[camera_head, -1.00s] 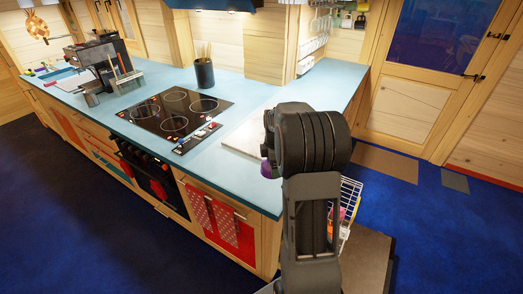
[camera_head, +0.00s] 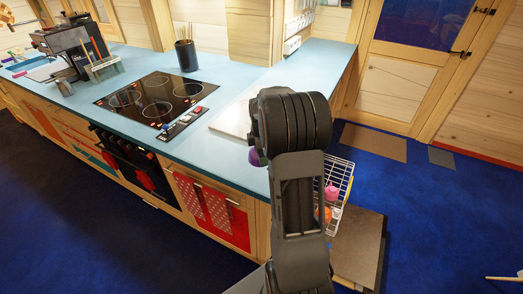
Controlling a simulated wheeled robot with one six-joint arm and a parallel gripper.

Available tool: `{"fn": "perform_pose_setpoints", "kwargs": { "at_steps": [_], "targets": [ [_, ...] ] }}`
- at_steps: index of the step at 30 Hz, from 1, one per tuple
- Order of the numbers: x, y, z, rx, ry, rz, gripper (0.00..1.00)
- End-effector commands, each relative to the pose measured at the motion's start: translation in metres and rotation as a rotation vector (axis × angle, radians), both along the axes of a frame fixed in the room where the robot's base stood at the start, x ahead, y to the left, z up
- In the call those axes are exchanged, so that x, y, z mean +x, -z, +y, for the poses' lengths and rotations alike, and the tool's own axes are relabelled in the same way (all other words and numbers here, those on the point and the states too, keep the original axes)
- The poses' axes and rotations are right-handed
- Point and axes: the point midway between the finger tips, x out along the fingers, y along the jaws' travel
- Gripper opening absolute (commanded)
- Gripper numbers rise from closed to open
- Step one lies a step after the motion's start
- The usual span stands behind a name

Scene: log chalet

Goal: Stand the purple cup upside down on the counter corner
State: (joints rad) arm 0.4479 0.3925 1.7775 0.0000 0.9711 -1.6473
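A small part of the purple cup (camera_head: 254,158) shows at the left edge of my arm, near the counter's front edge. Most of it is hidden behind the arm, so I cannot tell whether it is upright or held. The light blue counter (camera_head: 232,172) runs from the left to its corner, which lies partly behind my arm. My gripper is hidden behind the dark arm links.
A pale board (camera_head: 232,119) lies on the counter beside my arm. A black cooktop (camera_head: 158,97), a utensil pot (camera_head: 186,55) and a coffee machine (camera_head: 68,50) stand further left. A white wire basket (camera_head: 341,174) holds a pink bottle (camera_head: 331,191).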

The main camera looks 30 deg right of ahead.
Motion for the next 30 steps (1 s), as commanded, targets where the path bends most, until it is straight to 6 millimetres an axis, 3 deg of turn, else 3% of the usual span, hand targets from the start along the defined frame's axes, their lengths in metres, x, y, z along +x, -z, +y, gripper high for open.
{"fn": "perform_pose_setpoints", "kwargs": {
  "at_steps": [3, 15, 30],
  "targets": [
    [0.0, 0.017, 0.0, 0.0, 0.0, 0.001, 0.6],
    [0.0, 0.054, 0.0, 0.0, 0.0, 0.0, 0.6],
    [0.0, 0.06, 0.0, 0.0, 0.0, 0.0, 0.6]
  ]
}}
